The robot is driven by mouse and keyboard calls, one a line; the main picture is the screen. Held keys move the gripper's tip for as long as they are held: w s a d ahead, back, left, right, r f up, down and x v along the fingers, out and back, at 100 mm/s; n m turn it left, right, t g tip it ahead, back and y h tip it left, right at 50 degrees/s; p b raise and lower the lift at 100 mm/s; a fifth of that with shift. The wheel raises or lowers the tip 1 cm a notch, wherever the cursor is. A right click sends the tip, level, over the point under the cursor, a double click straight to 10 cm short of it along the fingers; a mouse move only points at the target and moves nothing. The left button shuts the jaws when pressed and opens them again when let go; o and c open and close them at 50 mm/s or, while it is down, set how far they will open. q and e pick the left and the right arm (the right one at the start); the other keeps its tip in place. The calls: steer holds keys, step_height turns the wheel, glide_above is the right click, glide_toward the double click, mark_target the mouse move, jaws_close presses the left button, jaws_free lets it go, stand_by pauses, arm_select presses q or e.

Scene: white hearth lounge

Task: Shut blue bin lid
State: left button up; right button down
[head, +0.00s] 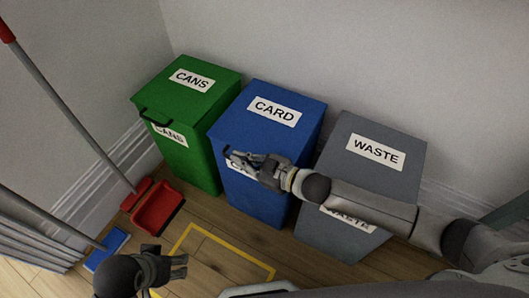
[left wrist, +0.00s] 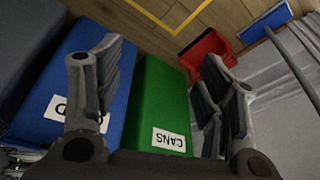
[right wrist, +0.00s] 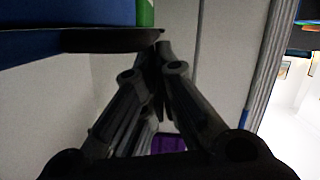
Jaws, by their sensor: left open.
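The blue bin (head: 262,192) stands between the green and grey bins. Its lid (head: 250,124), labelled CARD, lies flat on top and looks closed. My right gripper (head: 240,157) is at the bin's front, beside the dark lid handle, and partly covers the front label. In the right wrist view its fingers (right wrist: 162,60) come together with nothing seen between them, and a dark bar (right wrist: 110,40), probably the handle, is just above. My left gripper (head: 182,264) is low in front of the bins, apart from them. In the left wrist view its fingers (left wrist: 160,82) are spread and empty.
The green CANS bin (head: 205,101) is on the left and the grey WASTE bin (head: 393,178) on the right, both lids down. A red dustpan (head: 157,208), a blue mop head (head: 106,249) and yellow floor tape (head: 235,253) lie on the floor. A wall is behind.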

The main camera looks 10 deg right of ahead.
arm_select(q)
step_height(320, 180, down, 15)
steer(key=s+p, duration=0.1)
steer(key=p, duration=0.3)
steer(key=shift+s+g+p, duration=0.15)
steer(key=shift+g+p, duration=0.2)
steer(key=shift+g, duration=0.05)
arm_select(e)
steer(key=s+d+r, duration=0.6)
steer(key=d, duration=0.1)
steer(key=shift+s, duration=0.3)
steer(key=shift+r, duration=0.1)
